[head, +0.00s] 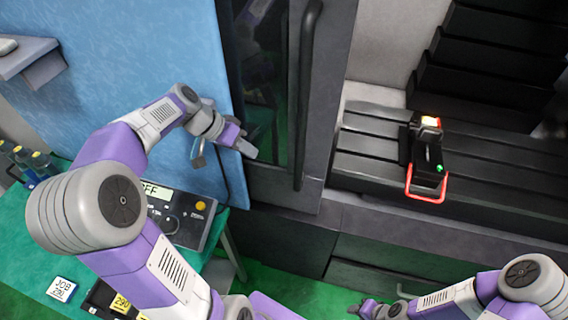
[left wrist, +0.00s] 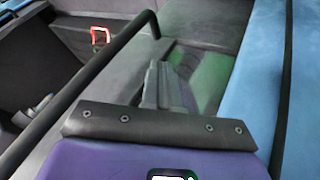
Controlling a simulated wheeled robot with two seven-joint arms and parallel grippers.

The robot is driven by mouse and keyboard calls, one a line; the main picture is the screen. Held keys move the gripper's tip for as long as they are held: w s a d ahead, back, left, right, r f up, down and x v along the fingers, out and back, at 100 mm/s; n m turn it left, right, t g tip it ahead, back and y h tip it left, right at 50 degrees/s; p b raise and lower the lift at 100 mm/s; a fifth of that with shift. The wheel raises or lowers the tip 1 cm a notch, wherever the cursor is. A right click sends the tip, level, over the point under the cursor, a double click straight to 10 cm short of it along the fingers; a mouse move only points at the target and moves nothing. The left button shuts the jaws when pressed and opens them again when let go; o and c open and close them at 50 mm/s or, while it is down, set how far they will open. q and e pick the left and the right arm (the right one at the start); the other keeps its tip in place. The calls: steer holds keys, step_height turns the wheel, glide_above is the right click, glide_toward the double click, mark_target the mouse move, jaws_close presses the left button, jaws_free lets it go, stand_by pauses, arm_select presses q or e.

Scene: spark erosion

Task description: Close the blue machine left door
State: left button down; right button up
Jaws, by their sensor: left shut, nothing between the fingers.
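The blue machine's left door (head: 328,110) is a dark grey frame with a dark glass window. It stands at the left of the machine opening, which is open to its right. A long black bar handle (head: 306,90) runs up the door near its right edge; it also crosses the left wrist view (left wrist: 85,80). My left gripper (head: 246,146) is shut and empty in front of the door's lower left part, left of the handle and apart from it. Its closed fingers show in the left wrist view (left wrist: 160,85).
A blue panel (head: 130,60) is left of the door. Inside the opening are a slotted dark table (head: 375,150) and a black device with a red handle (head: 425,195). A green bench (head: 110,225) with a control box (head: 180,215) stands at lower left.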

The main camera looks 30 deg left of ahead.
arm_select(q)
steer(key=w+d+f, duration=0.4)
steer(key=d+f, duration=0.3)
steer(key=d, duration=0.1)
steer(key=shift+d+f, duration=0.2)
steer(key=shift+f, duration=0.2)
